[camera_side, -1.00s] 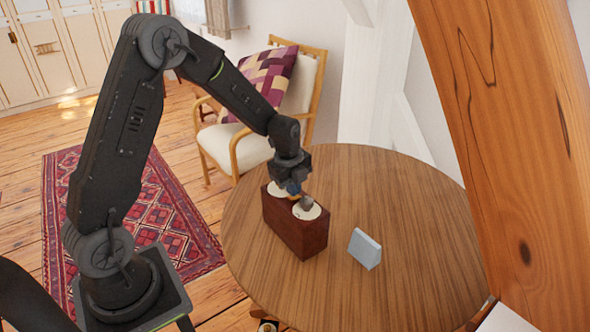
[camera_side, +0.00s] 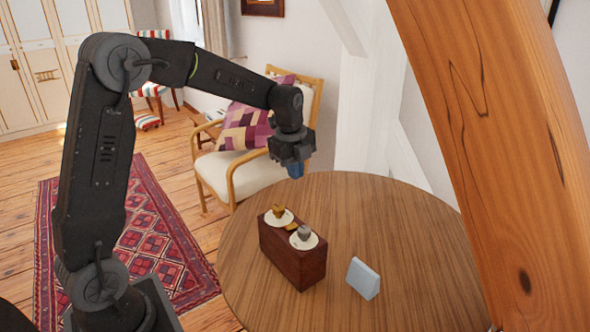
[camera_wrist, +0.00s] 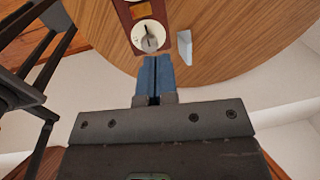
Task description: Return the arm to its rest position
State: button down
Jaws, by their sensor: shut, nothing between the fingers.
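My gripper (camera_side: 295,169) is raised above the round table, behind and above a dark red-brown box, with nothing held. Its blue fingers are together in the wrist view (camera_wrist: 154,76). My arm is bent, with the upper link upright and the forearm reaching right. The box (camera_side: 291,262) stands on the table, with two round white dials on its top. The near dial (camera_side: 304,239) bears a grey knob and the far dial (camera_side: 279,217) a brassy one. The box also shows at the top of the wrist view (camera_wrist: 125,12), below the fingers.
A pale grey wedge-shaped block (camera_side: 363,278) stands right of the box on the wooden table (camera_side: 410,240). A thick timber brace (camera_side: 500,130) rises at the right. An armchair (camera_side: 240,172) with a patchwork cushion stands behind. Open air surrounds the gripper.

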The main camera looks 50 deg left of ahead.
jog(key=s+d+r+n+t, duration=0.1)
jog(key=s+d+r+n, duration=0.3)
jog(key=s+n, duration=0.15)
jog(key=s+d+r+n+t, duration=0.1)
jog(key=s+d+r+n, duration=0.25)
jog(key=s, duration=0.35)
jog(key=s+d+n+t, duration=0.2)
jog(key=s+d+n, duration=0.1)
jog(key=s+n, duration=0.6)
jog(key=s, duration=0.2)
jog(key=shift+s+d+f, duration=0.2)
jog(key=shift+s+f, duration=0.1)
jog(key=shift+f, duration=0.05)
